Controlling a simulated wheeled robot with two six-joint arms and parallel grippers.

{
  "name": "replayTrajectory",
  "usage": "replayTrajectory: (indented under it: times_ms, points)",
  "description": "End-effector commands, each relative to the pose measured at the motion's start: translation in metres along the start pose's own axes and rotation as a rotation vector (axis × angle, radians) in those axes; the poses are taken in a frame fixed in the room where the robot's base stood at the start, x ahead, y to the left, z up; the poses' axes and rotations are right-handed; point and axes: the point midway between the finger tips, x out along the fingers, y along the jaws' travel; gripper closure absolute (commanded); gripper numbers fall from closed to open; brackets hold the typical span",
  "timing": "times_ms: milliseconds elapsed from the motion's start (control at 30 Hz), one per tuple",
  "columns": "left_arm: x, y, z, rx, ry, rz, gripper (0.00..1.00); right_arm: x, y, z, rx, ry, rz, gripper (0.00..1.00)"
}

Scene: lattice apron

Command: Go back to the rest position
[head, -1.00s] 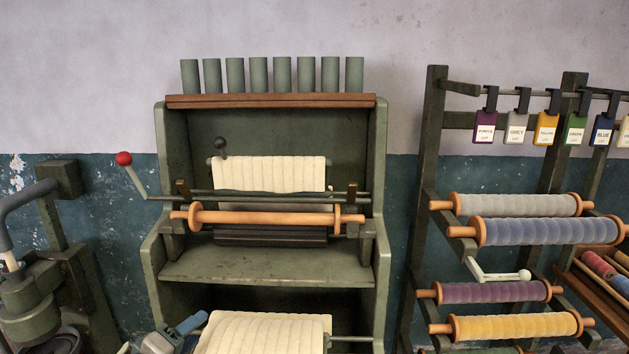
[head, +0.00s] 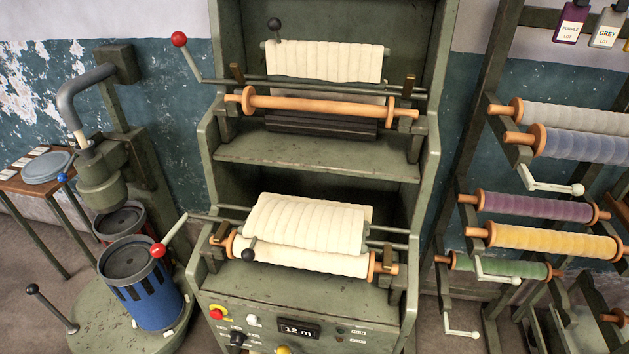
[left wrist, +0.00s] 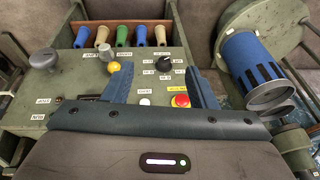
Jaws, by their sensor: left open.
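My left gripper (left wrist: 160,82) shows in the left wrist view, with its two blue-grey fingers spread apart and nothing between them. It is over the control panel (left wrist: 140,86) of the green winding machine, whose buttons and knobs show around and between the fingers. The same machine (head: 318,173) stands in the middle of the head view, with a bare orange roller above and a roller wound with cream cloth (head: 300,256) below. Neither gripper shows in the head view. My right gripper is in no view.
A rack with wound rollers (head: 545,206) stands at the right. A press with a blue slotted drum (head: 150,300) stands at the left; the drum also shows at right in the left wrist view (left wrist: 250,62). Crank handles, such as the red-knobbed one (head: 175,232), stick out from the machine.

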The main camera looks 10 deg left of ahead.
Motion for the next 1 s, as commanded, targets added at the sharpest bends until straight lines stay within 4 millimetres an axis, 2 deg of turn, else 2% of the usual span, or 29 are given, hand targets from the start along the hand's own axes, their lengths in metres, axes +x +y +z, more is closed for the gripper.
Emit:
replayTrajectory:
  times_ms: [33,267,367,467,600,700,767,900,1000]
  points:
    - [0.016,0.000,0.001,-0.002,-0.008,0.000,0.48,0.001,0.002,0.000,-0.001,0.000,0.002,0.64]
    - [0.091,0.001,0.013,-0.010,-0.033,0.002,0.48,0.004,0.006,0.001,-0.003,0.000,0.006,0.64]
    - [0.134,0.001,0.025,-0.013,-0.049,0.003,0.48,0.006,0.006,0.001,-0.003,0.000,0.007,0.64]
    - [0.186,0.002,0.045,-0.018,-0.067,0.003,0.48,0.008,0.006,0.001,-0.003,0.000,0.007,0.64]
    - [0.256,0.004,0.086,-0.024,-0.096,0.005,0.48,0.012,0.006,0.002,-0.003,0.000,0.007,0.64]
    - [0.299,0.007,0.121,-0.029,-0.116,0.007,0.48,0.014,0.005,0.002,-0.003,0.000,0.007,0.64]
    - [0.323,0.008,0.145,-0.031,-0.127,0.008,0.48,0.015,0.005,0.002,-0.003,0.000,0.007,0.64]
    - [0.367,0.013,0.205,-0.037,-0.157,0.011,0.48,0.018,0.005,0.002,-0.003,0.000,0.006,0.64]
    - [0.388,0.018,0.249,-0.041,-0.175,0.013,0.48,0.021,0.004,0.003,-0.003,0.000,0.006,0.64]
